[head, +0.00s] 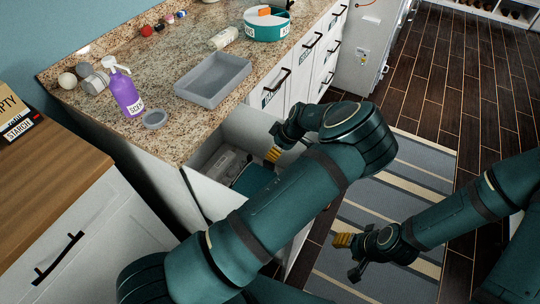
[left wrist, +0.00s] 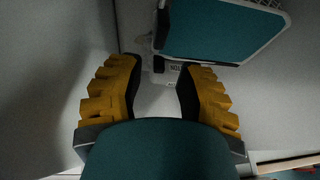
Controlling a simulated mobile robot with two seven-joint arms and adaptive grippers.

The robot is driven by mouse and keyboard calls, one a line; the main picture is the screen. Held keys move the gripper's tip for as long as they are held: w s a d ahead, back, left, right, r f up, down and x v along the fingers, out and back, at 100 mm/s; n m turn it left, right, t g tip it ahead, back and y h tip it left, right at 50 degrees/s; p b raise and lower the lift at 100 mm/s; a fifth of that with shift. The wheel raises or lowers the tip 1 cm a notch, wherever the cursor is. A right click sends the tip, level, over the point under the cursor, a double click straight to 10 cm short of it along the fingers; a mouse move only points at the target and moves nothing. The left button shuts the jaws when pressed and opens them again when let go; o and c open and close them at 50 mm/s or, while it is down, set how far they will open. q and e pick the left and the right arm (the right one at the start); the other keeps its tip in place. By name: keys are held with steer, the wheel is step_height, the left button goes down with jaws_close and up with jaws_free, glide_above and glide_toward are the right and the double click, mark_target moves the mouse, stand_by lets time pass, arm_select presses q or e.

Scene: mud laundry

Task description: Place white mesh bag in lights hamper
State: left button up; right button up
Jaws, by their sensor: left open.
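My left gripper (head: 273,152) is over the open drawer (head: 209,146) below the counter. In the left wrist view its two yellow-padded fingers (left wrist: 160,75) are apart. Between and beyond the fingertips is a small pale labelled item (left wrist: 172,68) with dark parts; its lettering is upside down. In the head view a pale grey-white item (head: 226,161) lies in the drawer. I cannot tell whether either is the white mesh bag. My right gripper (head: 348,254) hangs above the striped rug, its opening unclear. I cannot make out a lights hamper.
A teal panel with a white edge (left wrist: 222,30) is beside the fingers. On the counter are a grey tray (head: 213,79), a purple spray bottle (head: 126,94) and a teal round container (head: 266,27). The striped rug (head: 400,200) covers the floor on the right.

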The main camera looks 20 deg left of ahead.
arm_select(q)
steer(key=v, duration=0.4)
steer(key=shift+p, duration=0.3)
